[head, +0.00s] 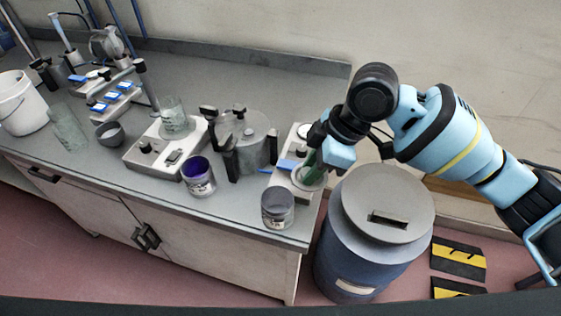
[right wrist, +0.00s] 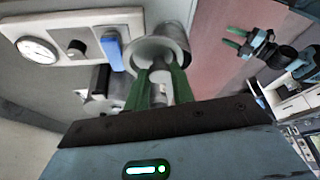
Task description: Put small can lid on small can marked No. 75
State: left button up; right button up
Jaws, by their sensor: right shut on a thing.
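My right gripper (head: 312,176) points down at the right end of the bench. In the right wrist view its green fingers (right wrist: 158,84) are shut on a small grey part. I take it for the small can lid; most of it is hidden between the fingers. A pale round rim (right wrist: 152,50) lies just beyond the fingertips.
A white device with a gauge (right wrist: 37,50) and blue switch (right wrist: 112,54) sits under the right gripper. A large grey pot (head: 246,140) stands to its left. A blue drum (head: 350,232) stands beyond the bench end. A glass beaker (head: 174,119) sits on another device.

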pick_arm(q)
jog(key=shift+w+a+r+p, duration=0.15)
jog(key=shift+w+r+p, duration=0.35)
jog(key=shift+r, duration=0.2)
pick_arm(e)
jog(key=s+a+r+n+g+h, duration=0.1)
jog(key=s+a+r+n+g, duration=0.1)
jog(key=a+n, duration=0.4)
jog(key=shift+a+r+n+g, duration=0.15)
jog(key=shift+r+n+g, duration=0.25)
jog(key=shift+r+n, duration=0.3)
pick_arm(q)
jog(key=shift+f, duration=0.1)
pick_arm(e)
jog(key=shift+w+f, duration=0.1)
jog(key=shift+f, duration=0.15)
pick_arm(q)
jog(key=shift+s+d+f+b, duration=0.15)
jog(key=shift+s+f+b, duration=0.4)
jog(key=shift+f, duration=0.05)
jog(key=shift+s+d+f+b, duration=0.15)
jog(key=shift+s+f+b, duration=0.35)
jog(key=shift+s+f, duration=0.1)
pick_arm(e)
notch_tip(320, 180, down, 6)
pick_arm(q)
jog(key=shift+w+r, duration=0.35)
pick_arm(e)
jog(key=shift+f, duration=0.15)
jog(key=shift+f, duration=0.4)
